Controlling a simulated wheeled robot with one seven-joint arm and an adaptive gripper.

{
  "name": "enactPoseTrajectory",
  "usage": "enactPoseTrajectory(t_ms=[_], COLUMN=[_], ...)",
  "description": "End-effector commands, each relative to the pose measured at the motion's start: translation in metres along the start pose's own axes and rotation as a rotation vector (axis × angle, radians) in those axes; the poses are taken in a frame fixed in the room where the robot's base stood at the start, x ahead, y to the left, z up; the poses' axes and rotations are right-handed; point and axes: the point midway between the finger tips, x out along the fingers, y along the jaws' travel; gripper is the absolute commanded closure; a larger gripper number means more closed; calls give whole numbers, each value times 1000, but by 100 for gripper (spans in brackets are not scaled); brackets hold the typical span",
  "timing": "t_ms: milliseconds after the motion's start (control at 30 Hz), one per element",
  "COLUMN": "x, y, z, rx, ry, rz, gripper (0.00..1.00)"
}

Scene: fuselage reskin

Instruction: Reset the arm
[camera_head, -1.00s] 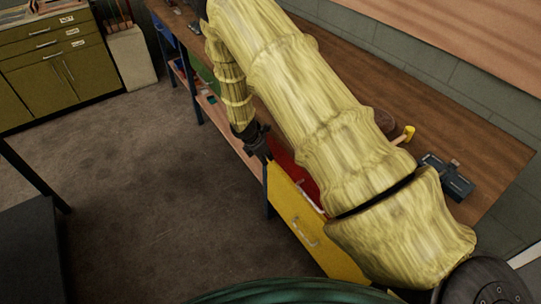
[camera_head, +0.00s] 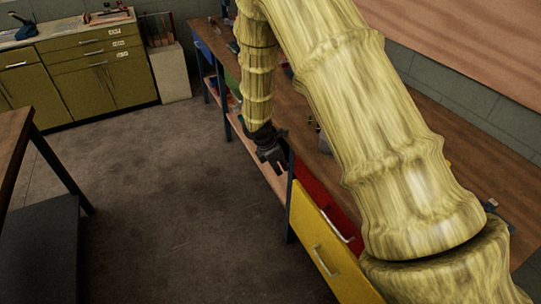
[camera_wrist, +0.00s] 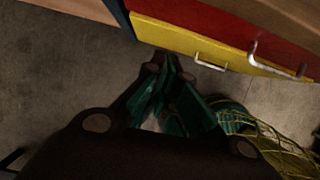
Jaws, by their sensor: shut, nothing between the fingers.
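My gripper (camera_head: 274,160) hangs pointing down at the end of my yellow-sleeved arm in the head view. It is in front of the workbench edge, above the floor and just left of the yellow drawer (camera_head: 318,258). In the wrist view my gripper (camera_wrist: 166,62) has its dark and green fingers brought together, with nothing seen between them. The yellow drawer front (camera_wrist: 180,38) lies just beyond the fingertips there, apart from them as far as I can tell.
A red drawer (camera_head: 325,200) sits above the yellow one; it also shows in the wrist view (camera_wrist: 225,22). The wooden workbench (camera_head: 300,130) runs along the right. Olive cabinets (camera_head: 90,75) stand at the back left, and a table (camera_head: 12,140) at the left. The floor between is clear.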

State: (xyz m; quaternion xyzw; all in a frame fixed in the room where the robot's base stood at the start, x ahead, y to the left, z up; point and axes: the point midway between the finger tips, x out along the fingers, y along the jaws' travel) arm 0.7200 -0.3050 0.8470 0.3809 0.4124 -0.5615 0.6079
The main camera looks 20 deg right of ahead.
Motion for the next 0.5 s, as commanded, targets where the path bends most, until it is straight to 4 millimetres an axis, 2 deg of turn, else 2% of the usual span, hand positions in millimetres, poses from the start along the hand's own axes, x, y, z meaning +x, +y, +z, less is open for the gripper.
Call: enactPoseTrajectory(t_ms=[167,267,367,500], x=[0,10,32,70], y=[-2,-12,-36,-90], z=[-1,-10,-32,-75], rx=[3,32,108,295], ry=[3,28,85,194], rz=[-2,-10,-31,-82], gripper=[100,100,100,100])
